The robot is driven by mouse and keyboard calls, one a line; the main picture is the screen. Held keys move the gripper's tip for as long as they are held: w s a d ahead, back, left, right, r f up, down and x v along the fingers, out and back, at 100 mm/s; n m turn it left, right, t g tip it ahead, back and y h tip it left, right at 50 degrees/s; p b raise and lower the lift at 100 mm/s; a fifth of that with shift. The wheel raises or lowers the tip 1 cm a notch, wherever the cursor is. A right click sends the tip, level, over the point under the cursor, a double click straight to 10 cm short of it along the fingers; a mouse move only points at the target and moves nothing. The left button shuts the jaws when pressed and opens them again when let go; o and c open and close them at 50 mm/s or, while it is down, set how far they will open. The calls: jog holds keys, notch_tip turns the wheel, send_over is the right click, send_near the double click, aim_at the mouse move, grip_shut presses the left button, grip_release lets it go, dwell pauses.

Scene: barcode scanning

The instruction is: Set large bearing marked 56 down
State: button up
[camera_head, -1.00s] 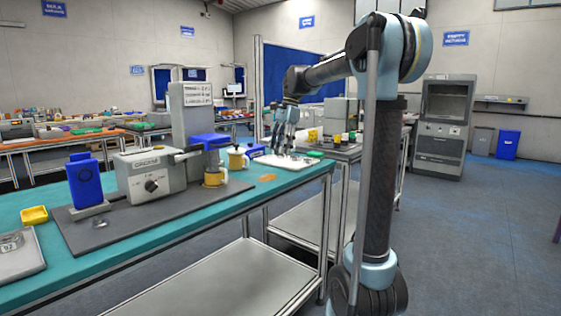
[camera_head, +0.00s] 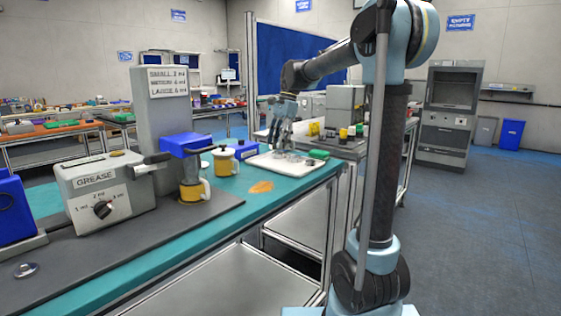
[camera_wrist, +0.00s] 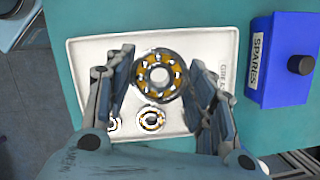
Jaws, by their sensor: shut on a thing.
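My gripper (camera_wrist: 161,68) is shut on a large bearing (camera_wrist: 142,86), a dark ring with orange-brown parts and pale balls. No number on it can be read. In the wrist view, the bearing is over the white tray (camera_wrist: 84,60); whether it touches the tray I cannot tell. Two smaller bearings, one left (camera_wrist: 112,124) and one centre (camera_wrist: 151,120), lie in the tray near my gripper. In the head view, my gripper (camera_head: 281,145) points down over the white tray (camera_head: 262,162) at the teal bench's far end; the held bearing cannot be made out there.
A blue SPARES box (camera_wrist: 285,65) with a dark knob stands right of the tray. A green object (camera_head: 318,154) lies by the tray.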

aim_at(277, 166)
jog(key=shift+f, duration=3.5)
jog(key=shift+f, duration=0.15)
jog(key=o, duration=1.4)
jog(key=shift+c, duration=0.2)
jog(key=v, duration=1.2)
jog(key=s+d+f+n+t+h, duration=0.1)
jog(key=s+d+f+n, duration=0.2)
jog(key=s+d+f, duration=0.3)
jog(key=s+d+f+n+t, duration=0.1)
jog(key=s+d+f+n, duration=0.3)
jog(key=s+f, duration=0.9)
jog(key=s+d+f+n+t+h, duration=0.1)
jog(key=s+d+f+n, duration=0.3)
jog(key=s+d+f, duration=0.4)
jog(key=s+f+t, duration=0.1)
jog(key=s+f, duration=0.1)
jog(key=s, duration=0.4)
jog(key=shift+s+d+h, duration=0.2)
jog(key=shift+d+h, duration=0.1)
jog(key=shift+d, duration=0.05)
